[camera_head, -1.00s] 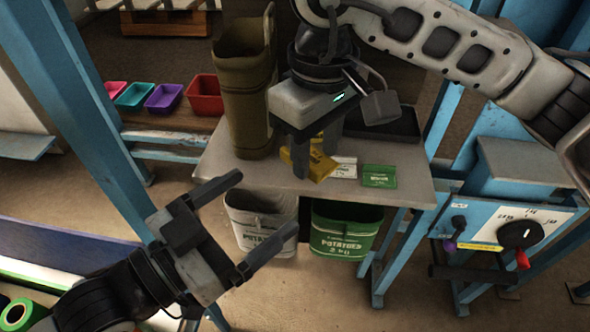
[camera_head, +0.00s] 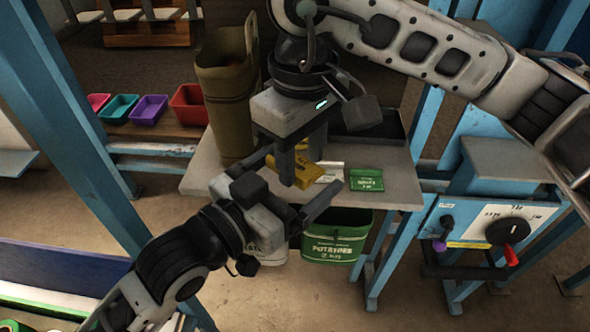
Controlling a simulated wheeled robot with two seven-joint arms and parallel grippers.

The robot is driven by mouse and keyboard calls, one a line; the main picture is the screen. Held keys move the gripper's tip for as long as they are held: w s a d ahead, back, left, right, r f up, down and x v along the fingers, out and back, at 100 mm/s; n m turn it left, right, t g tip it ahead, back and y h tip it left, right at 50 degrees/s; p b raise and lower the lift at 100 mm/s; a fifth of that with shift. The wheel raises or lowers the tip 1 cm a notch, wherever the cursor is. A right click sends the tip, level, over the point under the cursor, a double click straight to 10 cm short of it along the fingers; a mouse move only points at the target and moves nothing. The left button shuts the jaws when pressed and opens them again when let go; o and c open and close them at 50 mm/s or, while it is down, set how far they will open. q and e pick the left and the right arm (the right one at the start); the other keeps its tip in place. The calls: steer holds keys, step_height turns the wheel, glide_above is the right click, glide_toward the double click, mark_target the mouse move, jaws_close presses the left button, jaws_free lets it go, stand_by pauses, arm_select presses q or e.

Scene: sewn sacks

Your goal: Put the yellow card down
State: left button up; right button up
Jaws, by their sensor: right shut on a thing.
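The yellow card (camera_head: 290,178) is between the fingers of my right gripper (camera_head: 302,170), which is shut on it just above the grey table (camera_head: 395,190). I cannot tell whether the card touches the table. My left gripper (camera_head: 293,182) is open, its fingers apart, at the table's front edge in front of my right gripper. It looks empty. A white card (camera_head: 330,171) and a green card (camera_head: 366,180) lie on the table to the right of the yellow card.
A tall brown bin (camera_head: 226,100) stands at the table's left. A dark tray (camera_head: 370,125) lies at the back. A dial panel (camera_head: 490,220) is at right.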

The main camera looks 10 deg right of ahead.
arm_select(q)
steer(key=c, duration=0.9)
arm_select(e)
steer(key=o, duration=1)
steer(key=shift+r, duration=0.1)
